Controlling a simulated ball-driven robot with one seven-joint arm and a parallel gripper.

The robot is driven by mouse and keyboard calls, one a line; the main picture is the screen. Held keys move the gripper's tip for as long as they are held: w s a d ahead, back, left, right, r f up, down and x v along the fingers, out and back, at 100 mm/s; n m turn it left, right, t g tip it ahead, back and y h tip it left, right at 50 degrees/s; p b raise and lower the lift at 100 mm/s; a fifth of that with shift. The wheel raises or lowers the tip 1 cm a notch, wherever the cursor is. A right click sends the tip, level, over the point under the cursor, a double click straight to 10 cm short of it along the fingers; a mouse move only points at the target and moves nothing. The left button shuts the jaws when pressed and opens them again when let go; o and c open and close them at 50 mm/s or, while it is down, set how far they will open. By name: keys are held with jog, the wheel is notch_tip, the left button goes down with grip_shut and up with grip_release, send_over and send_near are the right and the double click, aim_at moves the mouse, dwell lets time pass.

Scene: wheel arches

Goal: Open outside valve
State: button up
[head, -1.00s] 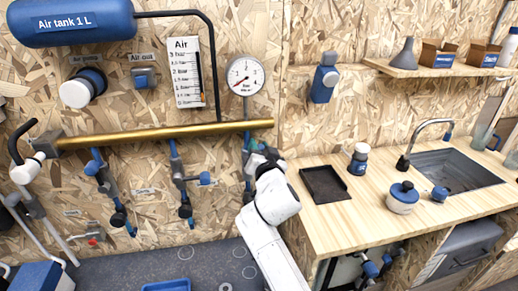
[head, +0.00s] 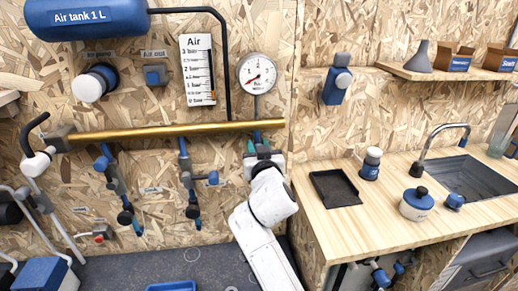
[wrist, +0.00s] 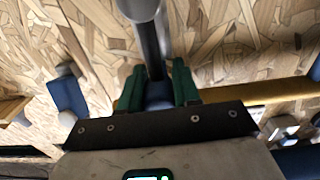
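Several blue and dark grey valve branches hang below the brass pipe (head: 165,131): a left one (head: 118,187), a middle one (head: 187,178) and a right one, mostly hidden behind my gripper (head: 262,150). Its blue top (head: 257,136) shows at the pipe's right end. In the wrist view, my gripper's green fingers (wrist: 158,84) stand apart on either side of a blue part (wrist: 159,95) on a dark tube (wrist: 152,48). I cannot tell whether they touch it. A small red valve (head: 101,235) sits low on the wall. I cannot read which valve is labelled outside.
A pressure gauge (head: 258,74) is above the pipe's right end, beside an air scale (head: 197,70). The blue air tank (head: 88,17) hangs at upper left. A wooden counter (head: 335,225) with a black tray (head: 334,187) stands close right of my arm.

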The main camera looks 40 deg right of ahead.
jog(key=o, duration=0.4)
jog(key=shift+o, duration=0.2)
jog(key=b+v, duration=0.2)
jog(key=v, duration=0.9)
jog(key=shift+w+f, duration=0.1)
jog(key=s+a+f+n+g+y, duration=0.15)
jog(key=s+f+g+y, duration=0.35)
jog(key=f, duration=0.6)
jog(key=s+a+f+n+g, duration=0.1)
jog(key=s+a+f+g, duration=0.15)
jog(key=s+f, duration=0.7)
jog(key=s+a+f+n+g+y, duration=0.2)
jog(key=s+a+f+g, duration=0.1)
jog(key=s+f, duration=0.3)
jog(key=s+a+f+n+g+y, duration=0.1)
jog(key=s+a+f+g+y, duration=0.1)
jog(key=s+f, duration=0.4)
jog(key=shift+s+a+n+g+y, duration=0.4)
jog(key=shift+s+g, duration=0.35)
jog(key=shift+s, duration=0.3)
